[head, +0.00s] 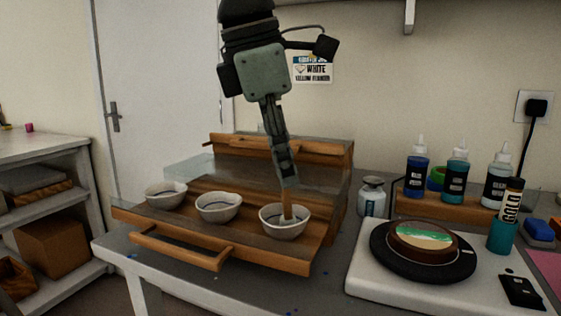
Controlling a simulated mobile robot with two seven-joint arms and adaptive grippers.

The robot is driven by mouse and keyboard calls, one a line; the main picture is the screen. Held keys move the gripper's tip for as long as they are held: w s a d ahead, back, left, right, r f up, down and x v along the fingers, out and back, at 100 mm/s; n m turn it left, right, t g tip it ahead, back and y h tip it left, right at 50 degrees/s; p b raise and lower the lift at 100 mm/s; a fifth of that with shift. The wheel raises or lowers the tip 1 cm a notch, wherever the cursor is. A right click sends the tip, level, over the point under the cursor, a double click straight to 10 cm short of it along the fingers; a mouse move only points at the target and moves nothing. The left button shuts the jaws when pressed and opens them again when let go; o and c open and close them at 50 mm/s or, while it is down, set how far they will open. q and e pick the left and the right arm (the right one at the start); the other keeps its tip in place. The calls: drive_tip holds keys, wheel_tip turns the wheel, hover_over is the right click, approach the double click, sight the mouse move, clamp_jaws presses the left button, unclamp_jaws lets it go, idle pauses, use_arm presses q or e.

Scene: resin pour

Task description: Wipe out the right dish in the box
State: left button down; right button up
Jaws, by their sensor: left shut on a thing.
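Three white bowl-like dishes stand in a row in the wooden box (270,255), the left one (166,195), the middle one (219,207) and the right dish (296,229). My left gripper (287,180) points down above the right dish, shut on a slim wooden-handled tool (287,204). The tool's pale lower end is inside the right dish. Whether it touches the dish's inner wall or bottom I cannot tell. My right gripper is not in view.
A black turntable (440,268) with a round wooden piece (424,242) stands on a white board at the right. Bottles (455,178) stand on a wooden riser behind it. A small grey jar (371,197) stands close to the box's right side.

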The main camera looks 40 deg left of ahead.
use_arm(q)
drive_tip(key=shift+a, duration=0.3)
drive_tip(key=shift+s+a+f, duration=0.1)
drive_tip(key=shift+s+a, duration=0.05)
drive_tip(key=shift+s, duration=0.4)
drive_tip(key=shift+d, duration=0.45)
drive_tip(key=shift+w, duration=0.55)
drive_tip(key=shift+a, duration=0.3)
drive_tip(key=shift+s+d, duration=0.1)
drive_tip(key=shift+s, duration=0.2)
